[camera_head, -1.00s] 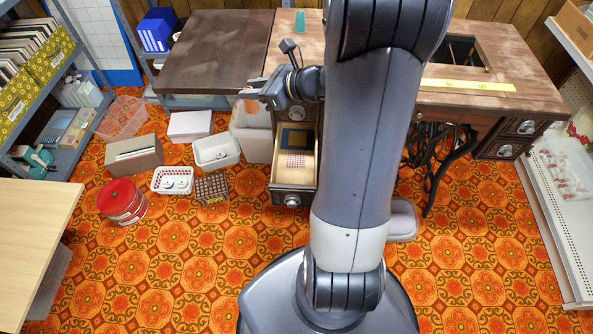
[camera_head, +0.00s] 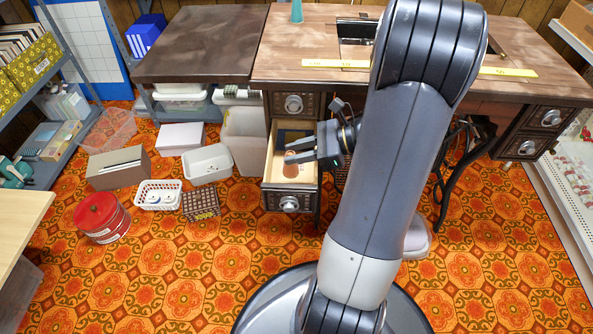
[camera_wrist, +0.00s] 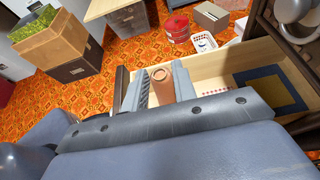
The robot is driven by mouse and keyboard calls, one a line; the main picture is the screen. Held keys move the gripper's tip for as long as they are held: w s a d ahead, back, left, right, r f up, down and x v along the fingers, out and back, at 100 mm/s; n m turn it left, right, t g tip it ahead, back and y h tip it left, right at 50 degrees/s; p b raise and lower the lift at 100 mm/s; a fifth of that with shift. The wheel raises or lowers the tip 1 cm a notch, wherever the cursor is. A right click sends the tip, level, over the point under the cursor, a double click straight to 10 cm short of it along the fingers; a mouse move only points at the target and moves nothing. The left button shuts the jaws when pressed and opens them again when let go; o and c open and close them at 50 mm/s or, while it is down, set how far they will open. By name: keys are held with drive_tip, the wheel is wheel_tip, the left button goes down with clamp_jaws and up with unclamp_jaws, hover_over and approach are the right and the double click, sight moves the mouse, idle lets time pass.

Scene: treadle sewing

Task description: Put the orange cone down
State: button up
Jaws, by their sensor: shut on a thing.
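My gripper (camera_head: 290,151) is shut on the orange cone (camera_head: 290,171), which hangs below the fingers. In the wrist view the cone (camera_wrist: 162,92) sits between the two fingers of my gripper (camera_wrist: 157,75). Both are over the open drawer (camera_head: 266,178) of the sewing table. I cannot tell whether the cone touches the drawer's floor. The drawer holds a dark blue square with a tan middle (camera_wrist: 270,87) and a red-checked piece (camera_wrist: 214,90), partly hidden by my gripper.
A teal cone (camera_head: 297,12) stands on the sewing table top (camera_head: 285,50). Yellow rulers (camera_head: 335,63) lie there too. White bins, a brown basket (camera_head: 201,204) and a red tin (camera_head: 102,216) stand on the floor left of the drawer.

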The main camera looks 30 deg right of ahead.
sight(297, 168)
drive_tip(key=shift+f+b, duration=1.25)
drive_tip(key=shift+f, duration=1.55)
drive_tip(key=shift+f, duration=0.15)
drive_tip(key=o, duration=1)
drive_tip(key=shift+d+r, duration=0.15)
drive_tip(key=shift+r, duration=0.15)
drive_tip(key=p+v, duration=0.5)
drive_tip(key=v, duration=0.6)
drive_tip(key=shift+s+d, duration=0.2)
drive_tip(key=shift+d, duration=0.05)
